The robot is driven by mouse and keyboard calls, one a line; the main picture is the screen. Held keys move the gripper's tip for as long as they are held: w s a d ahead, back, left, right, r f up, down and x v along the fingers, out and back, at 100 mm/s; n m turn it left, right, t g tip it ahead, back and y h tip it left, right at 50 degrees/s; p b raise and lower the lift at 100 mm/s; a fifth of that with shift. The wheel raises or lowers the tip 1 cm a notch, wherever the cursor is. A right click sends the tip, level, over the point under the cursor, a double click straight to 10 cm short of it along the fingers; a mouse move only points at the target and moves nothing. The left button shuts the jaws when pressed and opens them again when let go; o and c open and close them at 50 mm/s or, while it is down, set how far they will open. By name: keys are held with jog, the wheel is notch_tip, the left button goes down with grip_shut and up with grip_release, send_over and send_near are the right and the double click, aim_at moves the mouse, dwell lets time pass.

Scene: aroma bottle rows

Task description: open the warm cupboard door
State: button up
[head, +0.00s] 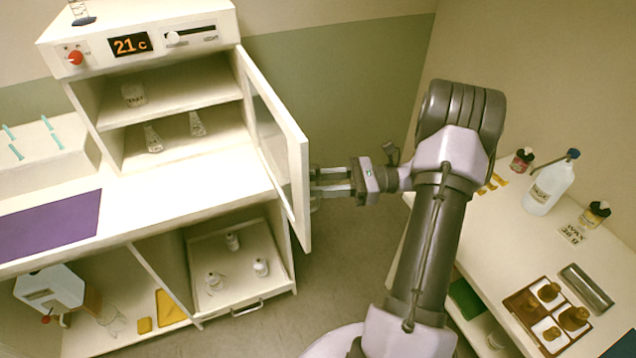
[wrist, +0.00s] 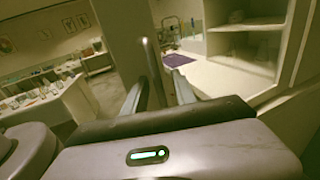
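The warm cupboard (head: 150,50) stands at the left in the head view, with a 21 c display on top. Its glass-paned door (head: 298,160) is swung well out on the right side, and the shelves inside are exposed. My gripper (head: 318,183) is at the door's outer face, near its free lower edge. In the wrist view my two fingers (wrist: 160,80) are apart, with a slim upright bar (wrist: 152,72), apparently the door handle, between them. The door panel (wrist: 122,40) rises behind it. Whether a finger touches the bar is unclear.
Glass flasks (head: 153,138) stand on the cupboard shelves. A purple mat (head: 50,226) lies on the bench. Below is a tray (head: 215,302) with small bottles. A side table (head: 490,240) with a jug (head: 548,188) is at right. The floor (head: 335,270) between is clear.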

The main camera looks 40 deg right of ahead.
jog(key=shift+s, duration=0.1)
jog(key=p+v, duration=0.3)
jog(key=v, duration=1.4)
jog(key=shift+s+d+f, duration=0.1)
jog(key=shift+d, duration=0.05)
